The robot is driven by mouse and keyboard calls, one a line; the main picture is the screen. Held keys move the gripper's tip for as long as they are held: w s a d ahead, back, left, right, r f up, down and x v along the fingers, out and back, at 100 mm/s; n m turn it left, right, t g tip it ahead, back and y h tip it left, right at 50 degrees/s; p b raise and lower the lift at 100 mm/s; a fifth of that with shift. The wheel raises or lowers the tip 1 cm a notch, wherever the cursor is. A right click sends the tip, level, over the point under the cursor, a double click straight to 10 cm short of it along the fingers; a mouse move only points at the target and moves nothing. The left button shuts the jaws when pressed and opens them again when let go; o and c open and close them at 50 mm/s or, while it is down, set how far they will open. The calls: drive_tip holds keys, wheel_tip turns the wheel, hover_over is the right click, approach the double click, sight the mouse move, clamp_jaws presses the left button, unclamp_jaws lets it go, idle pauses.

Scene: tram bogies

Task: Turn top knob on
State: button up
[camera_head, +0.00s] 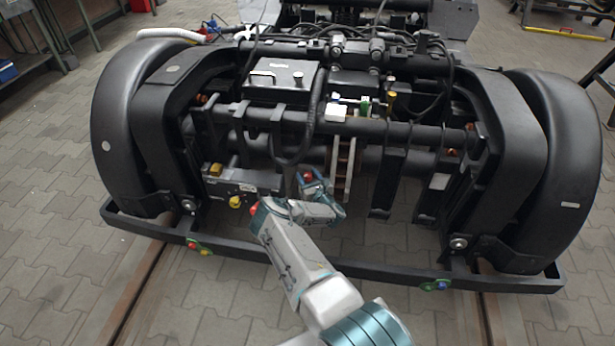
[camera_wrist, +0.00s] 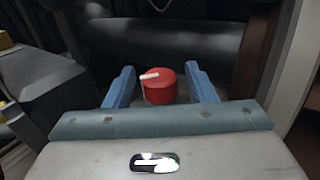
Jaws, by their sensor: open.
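A round red knob (camera_wrist: 158,88) with a white pointer bar on top shows in the wrist view. The white bar points left. My gripper (camera_wrist: 161,84) is open, with one blue finger on each side of the knob and a gap on both sides. In the head view a small red spot, which looks like the knob (camera_head: 308,177), shows at my gripper (camera_head: 318,190) in front of the bogie. Contact between fingers and knob cannot be made out.
The black bogie (camera_head: 290,116) fills the middle, with dark tubes close behind the knob. A yellow knob (camera_head: 235,202) sits to the left. A black bar (camera_head: 340,265) runs low across the front. Brown upright strips (camera_head: 342,165) stand right of the gripper.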

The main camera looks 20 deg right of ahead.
drive_tip(key=s+p, duration=0.4)
drive_tip(key=s, duration=0.9)
drive_tip(key=shift+s, duration=0.4)
